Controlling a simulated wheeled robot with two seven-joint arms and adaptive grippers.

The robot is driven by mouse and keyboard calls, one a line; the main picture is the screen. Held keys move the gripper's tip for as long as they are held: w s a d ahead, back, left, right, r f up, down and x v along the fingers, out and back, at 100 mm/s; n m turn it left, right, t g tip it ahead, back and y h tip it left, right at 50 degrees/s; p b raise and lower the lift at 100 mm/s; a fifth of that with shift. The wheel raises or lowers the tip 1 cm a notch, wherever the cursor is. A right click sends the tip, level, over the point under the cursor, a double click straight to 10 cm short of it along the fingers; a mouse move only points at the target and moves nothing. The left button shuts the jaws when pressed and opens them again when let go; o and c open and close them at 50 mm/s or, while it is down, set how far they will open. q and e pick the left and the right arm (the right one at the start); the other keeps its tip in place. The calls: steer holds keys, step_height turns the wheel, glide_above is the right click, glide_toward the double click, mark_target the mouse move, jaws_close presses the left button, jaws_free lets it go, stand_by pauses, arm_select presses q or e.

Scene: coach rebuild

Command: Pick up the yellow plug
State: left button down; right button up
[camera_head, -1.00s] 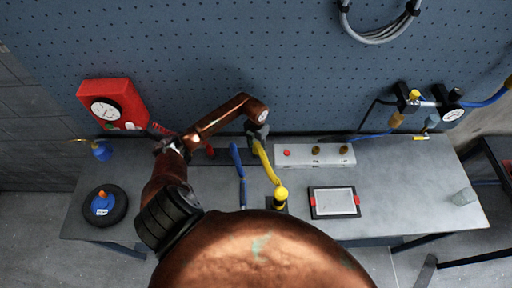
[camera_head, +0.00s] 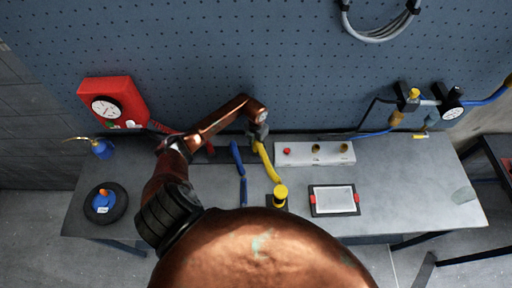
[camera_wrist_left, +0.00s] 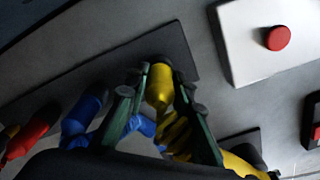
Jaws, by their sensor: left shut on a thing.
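The yellow plug (camera_wrist_left: 159,88) has a rounded body and a ribbed yellow part behind it. In the left wrist view it sits between the two green fingers of my left gripper (camera_wrist_left: 162,92), which is shut on it. In the head view my left gripper (camera_head: 259,133) is at the upper end of the long yellow plug piece (camera_head: 267,160), over the back of the bench. The fingers hide part of the plug, and I cannot tell whether it touches the bench. My right gripper is not in view.
A blue plug (camera_wrist_left: 84,112) and a red plug (camera_wrist_left: 28,137) lie left of the gripper. A white box with a red button (camera_head: 287,151) stands to the right. A yellow-topped piece (camera_head: 280,192) and a framed tablet (camera_head: 334,200) are nearer. The pegboard (camera_head: 220,60) rises behind.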

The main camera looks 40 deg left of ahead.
mark_target(256, 143)
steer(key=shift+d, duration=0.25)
arm_select(q)
steer(key=shift+a+r+b, duration=0.1)
steer(key=shift+r+b, duration=0.25)
steer(key=shift+r, duration=0.15)
step_height(256, 143, up, 2)
steer(key=shift+r+b, duration=0.1)
steer(key=shift+b, duration=0.65)
steer(key=s+d+r, duration=0.4)
steer(key=d+r, duration=0.1)
steer(key=r, duration=0.2)
steer(key=s+d+r+b, duration=0.1)
steer(key=s+d+r, duration=0.3)
steer(key=d+r, duration=0.2)
steer(key=shift+d+r, duration=0.3)
steer(key=shift+r, duration=0.5)
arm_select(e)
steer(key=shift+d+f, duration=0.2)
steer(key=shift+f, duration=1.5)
